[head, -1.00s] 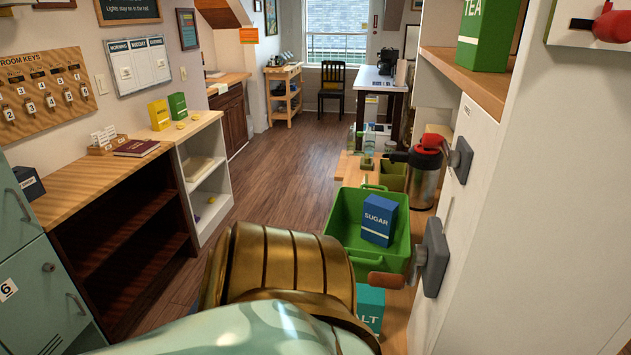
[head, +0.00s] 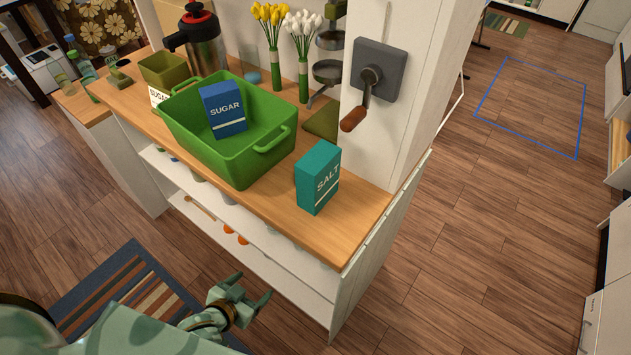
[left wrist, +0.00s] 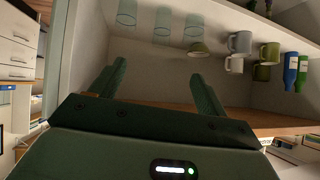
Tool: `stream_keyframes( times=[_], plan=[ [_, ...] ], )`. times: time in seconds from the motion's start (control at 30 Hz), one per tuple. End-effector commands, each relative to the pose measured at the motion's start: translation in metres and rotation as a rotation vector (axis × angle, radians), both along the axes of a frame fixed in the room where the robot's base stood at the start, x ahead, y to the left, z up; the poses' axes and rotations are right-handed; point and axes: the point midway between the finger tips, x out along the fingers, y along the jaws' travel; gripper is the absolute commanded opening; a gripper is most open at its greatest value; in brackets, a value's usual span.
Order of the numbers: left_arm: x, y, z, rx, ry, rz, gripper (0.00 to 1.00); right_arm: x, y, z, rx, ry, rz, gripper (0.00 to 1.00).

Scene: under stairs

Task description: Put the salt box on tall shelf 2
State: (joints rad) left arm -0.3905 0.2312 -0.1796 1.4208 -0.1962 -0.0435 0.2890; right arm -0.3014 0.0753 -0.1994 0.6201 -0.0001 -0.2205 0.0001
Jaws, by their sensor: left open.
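The teal salt box (head: 317,178) stands upright on the wooden counter top (head: 350,222), near its right end, beside the green bin. My left gripper (head: 250,292) is open and empty in the head view, below the counter top and in front of the white shelf unit, lower left of the salt box. Its two fingers (left wrist: 155,88) also show apart in the left wrist view, with nothing between them. The salt box is not in the left wrist view. I cannot identify tall shelf 2 in these frames. My right gripper is not in view.
A green bin (head: 180,130) holds a blue sugar box (head: 224,110). Flower vases (head: 275,65) and a flask (head: 197,45) stand further back. Mugs (left wrist: 240,42) and glasses appear inverted in the wrist view.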

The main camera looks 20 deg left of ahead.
Motion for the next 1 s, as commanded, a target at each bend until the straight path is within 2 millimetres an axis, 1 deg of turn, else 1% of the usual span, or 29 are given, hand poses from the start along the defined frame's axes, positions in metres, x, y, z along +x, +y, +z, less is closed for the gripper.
stream_keyframes(
  times=[0.03,0.07,0.1,0.17,0.2,0.3,0.33,0.4,0.47,0.5,0.7,0.8,0.9,1.0],
  plan=[
    [0.026,-0.007,0.039,-0.039,-0.121,-0.019,0.75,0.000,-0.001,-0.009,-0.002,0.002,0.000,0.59],
    [0.039,-0.012,0.066,-0.065,-0.192,-0.032,0.75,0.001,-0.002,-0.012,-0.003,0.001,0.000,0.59],
    [0.051,-0.019,0.100,-0.100,-0.277,-0.050,0.75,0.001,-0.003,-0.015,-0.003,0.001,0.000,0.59],
    [0.064,-0.029,0.147,-0.148,-0.388,-0.079,0.75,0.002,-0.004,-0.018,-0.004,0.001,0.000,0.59],
    [0.067,-0.035,0.174,-0.175,-0.447,-0.099,0.75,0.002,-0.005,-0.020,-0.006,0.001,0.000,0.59],
    [0.070,-0.046,0.223,-0.226,-0.550,-0.137,0.75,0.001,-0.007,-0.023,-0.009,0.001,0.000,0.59],
    [0.071,-0.049,0.232,-0.235,-0.569,-0.144,0.75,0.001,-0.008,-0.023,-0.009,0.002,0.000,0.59],
    [0.075,-0.054,0.245,-0.250,-0.597,-0.156,0.75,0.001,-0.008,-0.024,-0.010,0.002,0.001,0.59],
    [0.084,-0.058,0.250,-0.256,-0.607,-0.160,0.75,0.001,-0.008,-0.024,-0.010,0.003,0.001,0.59],
    [0.092,-0.060,0.251,-0.255,-0.609,-0.160,0.75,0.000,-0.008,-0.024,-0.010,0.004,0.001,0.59],
    [0.139,-0.078,0.250,-0.254,-0.607,-0.158,0.75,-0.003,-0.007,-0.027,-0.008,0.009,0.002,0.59],
    [0.158,-0.084,0.249,-0.254,-0.606,-0.158,0.75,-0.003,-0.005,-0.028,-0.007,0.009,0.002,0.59],
    [0.170,-0.088,0.249,-0.252,-0.603,-0.158,0.75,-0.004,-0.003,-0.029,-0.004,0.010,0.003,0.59],
    [0.176,-0.091,0.249,-0.252,-0.603,-0.158,0.75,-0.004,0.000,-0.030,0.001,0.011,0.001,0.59]
  ],
)
